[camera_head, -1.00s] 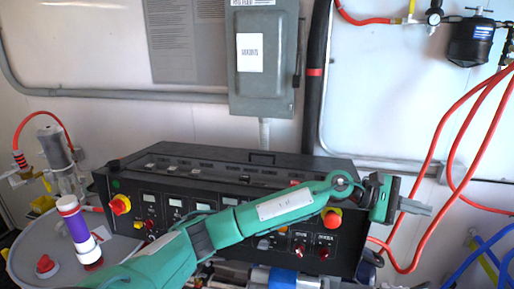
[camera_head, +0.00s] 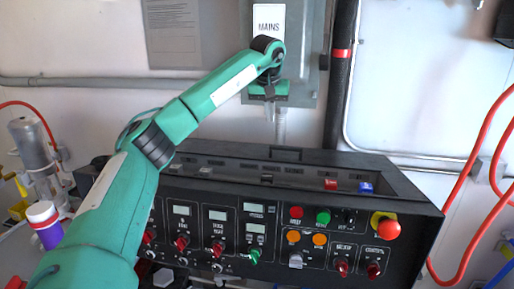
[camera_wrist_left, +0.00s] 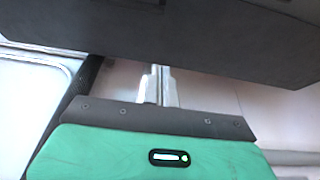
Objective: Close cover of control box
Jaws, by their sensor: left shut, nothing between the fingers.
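The black control box (camera_head: 300,215) stands below centre in the head view, its front panel of dials, buttons and knobs facing me. Its top shows a sunken strip of labels and switches, and a small handle (camera_head: 285,152) sits at its back edge. I cannot clearly make out a separate cover. My left gripper (camera_head: 270,112) is shut and empty, pointing down above the box's back edge, in front of the grey mains box (camera_head: 302,70). Its closed fingers show in the left wrist view (camera_wrist_left: 158,88), near a large dark surface, probably the control box. My right gripper is not in view.
A dark vertical pipe (camera_head: 342,80) runs up the wall to the right of the mains box. Red hoses (camera_head: 474,165) hang at the right. A purple-and-white bottle (camera_head: 46,226) stands at the left, beside my left arm.

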